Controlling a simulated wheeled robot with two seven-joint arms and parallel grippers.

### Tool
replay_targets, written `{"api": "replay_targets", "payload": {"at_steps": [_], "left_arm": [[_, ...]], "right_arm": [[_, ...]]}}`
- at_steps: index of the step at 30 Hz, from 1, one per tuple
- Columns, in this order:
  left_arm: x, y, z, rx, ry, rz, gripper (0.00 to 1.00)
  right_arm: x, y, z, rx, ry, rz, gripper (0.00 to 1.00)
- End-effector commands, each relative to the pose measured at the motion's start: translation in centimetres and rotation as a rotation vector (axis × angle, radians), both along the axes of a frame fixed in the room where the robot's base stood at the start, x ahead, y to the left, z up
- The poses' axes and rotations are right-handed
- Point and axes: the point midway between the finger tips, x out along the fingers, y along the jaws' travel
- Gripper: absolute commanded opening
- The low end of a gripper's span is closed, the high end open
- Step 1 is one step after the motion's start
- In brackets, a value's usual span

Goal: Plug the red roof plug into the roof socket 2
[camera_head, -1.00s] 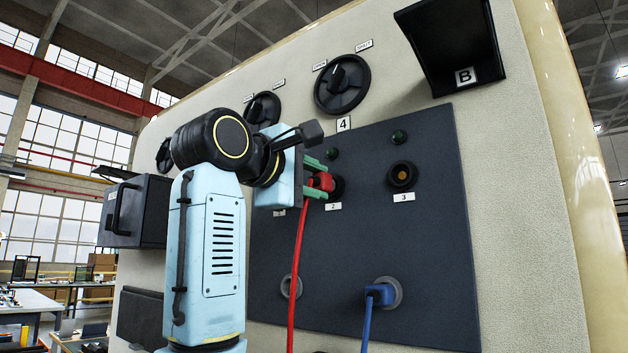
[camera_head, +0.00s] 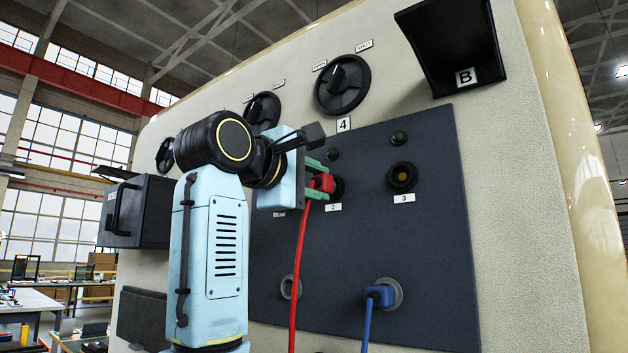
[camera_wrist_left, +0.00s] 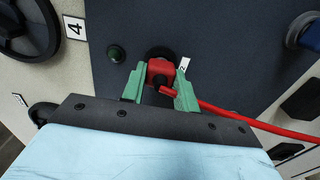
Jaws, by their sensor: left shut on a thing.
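My left gripper (camera_head: 316,182) has its green fingers shut on the red roof plug (camera_head: 323,183), whose red cable hangs down. The plug is right at roof socket 2 (camera_head: 338,187), a dark round socket above the label "2", and covers part of it. In the left wrist view the red plug (camera_wrist_left: 160,72) sits between the green fingers (camera_wrist_left: 158,88), with the dark socket ring (camera_wrist_left: 160,54) just behind it. I cannot tell how deep the plug is in the socket. My right gripper is not in view.
Socket 3 (camera_head: 402,176) is empty on the dark panel (camera_head: 420,240). A blue plug (camera_head: 380,295) sits in a lower socket. Rotary knobs (camera_head: 342,84) and a black hood marked B (camera_head: 452,45) stick out above. A black box with a handle (camera_head: 135,212) is at the left.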

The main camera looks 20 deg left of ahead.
Motion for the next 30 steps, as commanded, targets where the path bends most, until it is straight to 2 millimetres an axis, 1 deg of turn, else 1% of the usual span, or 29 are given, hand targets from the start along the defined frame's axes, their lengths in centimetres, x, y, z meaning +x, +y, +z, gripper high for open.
{"api": "replay_targets", "payload": {"at_steps": [4, 5, 9, 10, 11, 21, 23, 26, 30], "left_arm": [[0.3, -0.1, 0.0, 0.0, 0.0, 0.0, 0.0], [0.3, -0.1, 0.0, 0.0, 0.0, 0.0, 0.31], [0.3, -0.1, 0.0, 0.0, 0.0, 0.0, 0.49], [0.3, -0.1, 0.0, 0.0, 0.0, 0.0, 0.53], [0.3, -0.1, 0.0, 0.0, 0.0, 0.0, 0.55], [0.3, -0.1, 0.0, 0.0, 0.0, -0.001, 0.55], [-0.4, 0.1, 0.0, 0.0, -0.003, 0.0, 0.55], [-2.1, 0.7, 0.0, -0.001, -0.006, 0.0, 0.55], [-5.2, 1.8, -0.1, -0.001, -0.007, 0.0, 0.55]], "right_arm": [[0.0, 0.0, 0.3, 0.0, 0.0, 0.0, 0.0], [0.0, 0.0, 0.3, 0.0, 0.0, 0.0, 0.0], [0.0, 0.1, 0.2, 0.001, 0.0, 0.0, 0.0], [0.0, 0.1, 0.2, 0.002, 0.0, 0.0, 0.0], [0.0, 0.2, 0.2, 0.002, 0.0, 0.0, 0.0], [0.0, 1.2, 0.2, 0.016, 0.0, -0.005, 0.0], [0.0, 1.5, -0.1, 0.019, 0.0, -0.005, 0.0], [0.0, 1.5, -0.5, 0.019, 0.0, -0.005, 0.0], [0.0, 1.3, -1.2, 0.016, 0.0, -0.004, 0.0]]}}
